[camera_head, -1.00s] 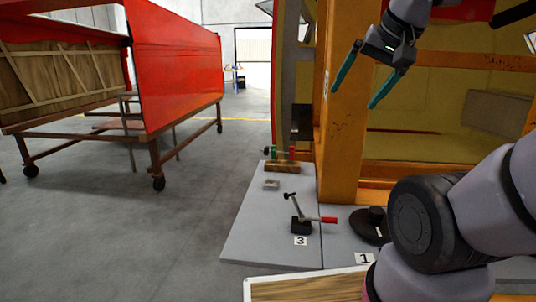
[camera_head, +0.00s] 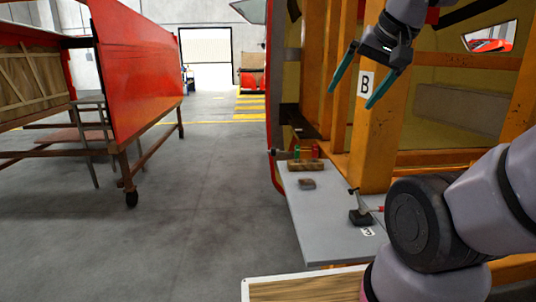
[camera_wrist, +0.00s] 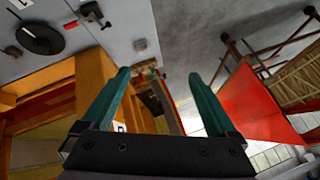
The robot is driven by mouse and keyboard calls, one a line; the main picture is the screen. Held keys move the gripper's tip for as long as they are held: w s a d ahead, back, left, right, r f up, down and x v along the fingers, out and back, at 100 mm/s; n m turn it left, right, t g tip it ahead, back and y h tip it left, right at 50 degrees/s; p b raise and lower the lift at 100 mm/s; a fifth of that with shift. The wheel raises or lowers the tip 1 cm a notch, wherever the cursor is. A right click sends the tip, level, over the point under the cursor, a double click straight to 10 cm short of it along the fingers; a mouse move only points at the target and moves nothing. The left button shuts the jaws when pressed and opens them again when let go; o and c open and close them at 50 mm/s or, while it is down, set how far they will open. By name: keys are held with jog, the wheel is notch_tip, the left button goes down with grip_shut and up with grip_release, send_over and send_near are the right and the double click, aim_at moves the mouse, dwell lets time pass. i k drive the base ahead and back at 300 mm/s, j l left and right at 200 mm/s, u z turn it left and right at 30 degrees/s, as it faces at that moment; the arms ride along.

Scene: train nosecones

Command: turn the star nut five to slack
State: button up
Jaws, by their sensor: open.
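My gripper (camera_head: 354,92) is open and empty, raised in front of the orange frame near the label B. Its two teal fingers also show wide apart in the wrist view (camera_wrist: 158,78). I cannot make out a star nut marked five in either view. A grey bench top (camera_head: 318,225) lies below and beyond the gripper. On it are a lever clamp (camera_head: 360,212) with a red handle and a wooden block (camera_head: 305,166) with green and red pieces.
An orange upright (camera_head: 378,140) and the yellow-lined nosecone shell stand on the right. A red panel on a wheeled frame (camera_head: 140,75) stands on the left. Grey floor (camera_head: 215,190) between is clear.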

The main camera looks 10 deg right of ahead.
aim_at(274, 152)
jog(key=i+j+z, duration=0.1)
jog(key=j, duration=0.45)
jog(key=i+j, duration=0.1)
jog(key=j, duration=0.45)
jog(key=i+j+z, duration=0.15)
jog(key=j, duration=0.4)
jog(key=i+j+z, duration=0.15)
jog(key=i+j, duration=0.2)
jog(key=i+j+z, duration=0.15)
jog(key=i+j, duration=0.2)
jog(key=j, duration=0.2)
jog(key=i+j+z, duration=0.1)
jog(key=i+j, duration=0.15)
jog(key=i, duration=0.25)
jog(key=i+j+z, duration=0.1)
jog(key=i+j, duration=0.2)
jog(key=i, duration=0.15)
